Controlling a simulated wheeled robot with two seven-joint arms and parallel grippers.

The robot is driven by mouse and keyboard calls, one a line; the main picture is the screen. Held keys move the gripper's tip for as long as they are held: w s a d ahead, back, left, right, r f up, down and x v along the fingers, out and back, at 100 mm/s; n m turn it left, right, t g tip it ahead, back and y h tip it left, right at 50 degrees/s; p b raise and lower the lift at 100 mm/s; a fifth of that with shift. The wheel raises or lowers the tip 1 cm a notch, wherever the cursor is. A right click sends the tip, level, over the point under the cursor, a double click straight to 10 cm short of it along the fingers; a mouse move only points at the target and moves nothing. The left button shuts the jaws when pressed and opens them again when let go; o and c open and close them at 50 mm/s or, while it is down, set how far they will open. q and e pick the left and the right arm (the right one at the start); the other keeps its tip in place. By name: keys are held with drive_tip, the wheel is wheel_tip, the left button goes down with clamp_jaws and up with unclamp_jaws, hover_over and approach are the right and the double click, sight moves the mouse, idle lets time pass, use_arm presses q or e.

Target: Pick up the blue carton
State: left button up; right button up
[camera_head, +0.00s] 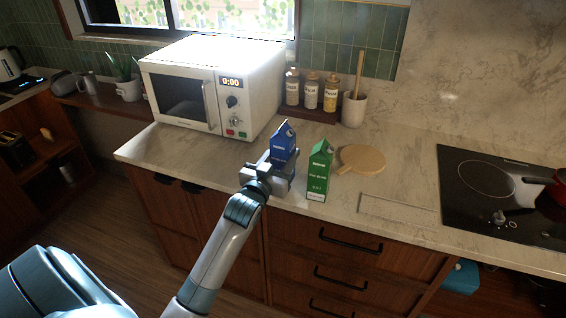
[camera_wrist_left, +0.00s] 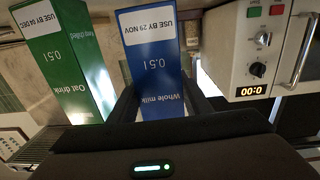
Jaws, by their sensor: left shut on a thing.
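The blue carton (camera_head: 282,142) is a whole milk carton with a gabled top, over the counter in front of the microwave. My left gripper (camera_head: 273,165) is shut on it, and its fingers cover the carton's lower part in the head view. In the left wrist view the blue carton (camera_wrist_left: 152,65) sits between the two fingers, its printing upside down. Whether its base touches the counter cannot be told. My right gripper is not in view.
A green oat drink carton (camera_head: 320,170) stands close to the right of the blue one; it also shows in the wrist view (camera_wrist_left: 62,65). A round wooden board (camera_head: 362,159), a microwave (camera_head: 215,85), a bottle rack (camera_head: 308,112) and a cooktop (camera_head: 490,195) are around.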

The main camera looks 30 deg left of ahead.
use_arm(q)
drive_tip(key=shift+r, duration=0.9)
drive_tip(key=s+d+r+b, duration=0.2)
drive_tip(key=s+d+r, duration=0.4)
drive_tip(key=s, duration=0.3)
drive_tip(key=shift+s+d+r, duration=0.3)
drive_tip(key=shift+d+r, duration=0.05)
drive_tip(key=shift+d, duration=0.05)
drive_tip(key=s+d+f+m+h, duration=0.1)
drive_tip(key=d+f, duration=0.2)
drive_tip(key=d, duration=0.4)
drive_tip(key=s+d+f+m+h, duration=0.1)
drive_tip(key=d+f+h, duration=0.1)
drive_tip(key=d+f, duration=0.2)
drive_tip(key=d, duration=0.3)
drive_tip(key=shift+d, duration=0.4)
drive_tip(key=shift+w+d, duration=0.1)
